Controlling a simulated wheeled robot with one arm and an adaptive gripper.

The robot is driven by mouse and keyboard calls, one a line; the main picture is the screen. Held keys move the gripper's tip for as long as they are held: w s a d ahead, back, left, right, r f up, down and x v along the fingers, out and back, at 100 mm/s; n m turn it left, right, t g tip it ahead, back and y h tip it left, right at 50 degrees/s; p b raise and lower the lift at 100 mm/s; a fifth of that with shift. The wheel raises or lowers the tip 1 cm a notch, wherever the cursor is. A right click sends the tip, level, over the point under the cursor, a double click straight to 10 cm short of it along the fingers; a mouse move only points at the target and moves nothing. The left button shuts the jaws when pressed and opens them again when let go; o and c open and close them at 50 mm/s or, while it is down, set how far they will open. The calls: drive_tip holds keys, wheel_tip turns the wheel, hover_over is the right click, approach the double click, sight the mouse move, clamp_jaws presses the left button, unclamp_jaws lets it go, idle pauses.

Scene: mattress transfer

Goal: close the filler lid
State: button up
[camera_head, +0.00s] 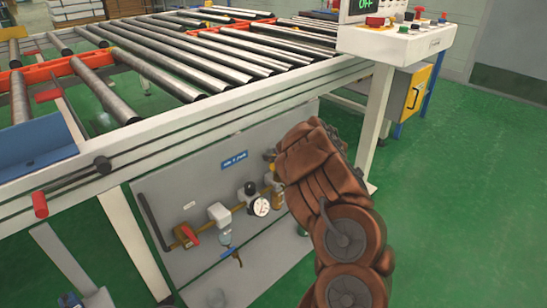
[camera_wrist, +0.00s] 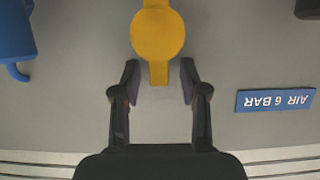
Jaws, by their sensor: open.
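In the wrist view a round yellow cap (camera_wrist: 158,36) with a narrow yellow tab (camera_wrist: 159,73) faces the camera in front of the grey panel. I take it to be the filler lid; I cannot tell if it is open or closed. My gripper (camera_wrist: 160,78) is open, with its two dark fingers on either side of the tab and a gap showing on each side. In the head view a yellow unit (camera_head: 277,185) on the panel is partly hidden by my brown arm, which also hides my fingertips.
A blue sign (camera_wrist: 275,100) and a blue part (camera_wrist: 12,35) flank the cap. The roller conveyor (camera_head: 200,94) overhangs the panel. Green floor is open at right.

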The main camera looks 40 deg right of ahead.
drive_tip(key=shift+c, duration=0.4)
clamp_jaws()
idle(0.4)
